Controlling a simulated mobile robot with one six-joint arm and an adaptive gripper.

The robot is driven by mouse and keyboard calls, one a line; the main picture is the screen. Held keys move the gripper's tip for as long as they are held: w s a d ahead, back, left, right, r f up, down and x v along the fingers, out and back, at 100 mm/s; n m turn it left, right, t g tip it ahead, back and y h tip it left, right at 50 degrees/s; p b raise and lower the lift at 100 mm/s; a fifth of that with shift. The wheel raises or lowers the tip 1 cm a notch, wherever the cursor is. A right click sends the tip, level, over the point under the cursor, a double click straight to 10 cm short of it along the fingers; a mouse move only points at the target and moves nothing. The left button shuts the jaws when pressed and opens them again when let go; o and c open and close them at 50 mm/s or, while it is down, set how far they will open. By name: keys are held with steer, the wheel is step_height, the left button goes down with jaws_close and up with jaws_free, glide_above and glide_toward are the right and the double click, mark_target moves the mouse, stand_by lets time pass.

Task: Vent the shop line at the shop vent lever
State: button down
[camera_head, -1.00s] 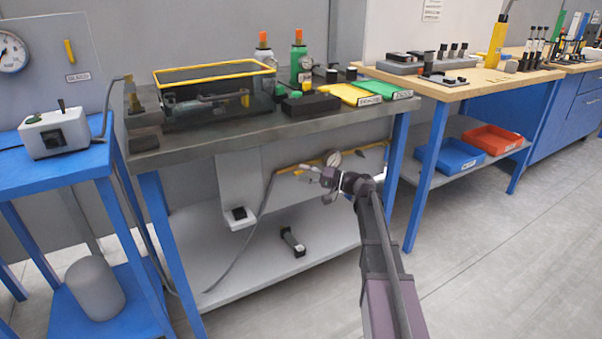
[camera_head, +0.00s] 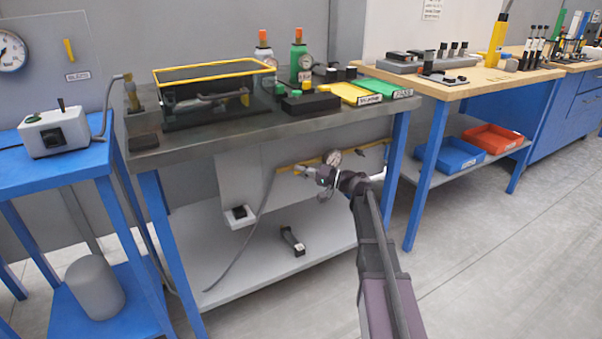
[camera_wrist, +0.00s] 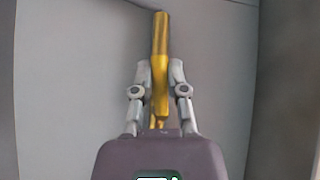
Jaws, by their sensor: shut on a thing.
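Under the grey bench a yellow line (camera_head: 285,169) runs along the back, with a round gauge (camera_head: 333,158) on it. My gripper (camera_head: 302,168) reaches in below the bench top at the left part of this line, left of the gauge. In the wrist view my gripper (camera_wrist: 160,80) is shut on a yellow lever-like piece (camera_wrist: 160,98), one finger on each side. A yellow cylinder (camera_wrist: 161,35) extends beyond the fingertips. The head view is too small to show the lever's exact position.
The bench top (camera_head: 215,138) is above my gripper and its lower shelf (camera_head: 255,270) below. A grey hose (camera_head: 255,225) hangs left of my gripper. A small black part (camera_head: 292,241) lies on the shelf. A yellow handle (camera_head: 69,50) is on the left wall panel.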

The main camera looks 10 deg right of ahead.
steer(key=shift+m+t+y+b, duration=0.3)
steer(key=shift+b, duration=0.1)
steer(key=shift+r, duration=0.2)
steer(key=c, duration=0.7)
jaws_free()
steer(key=shift+o, duration=0.2)
steer(key=shift+p, duration=0.45)
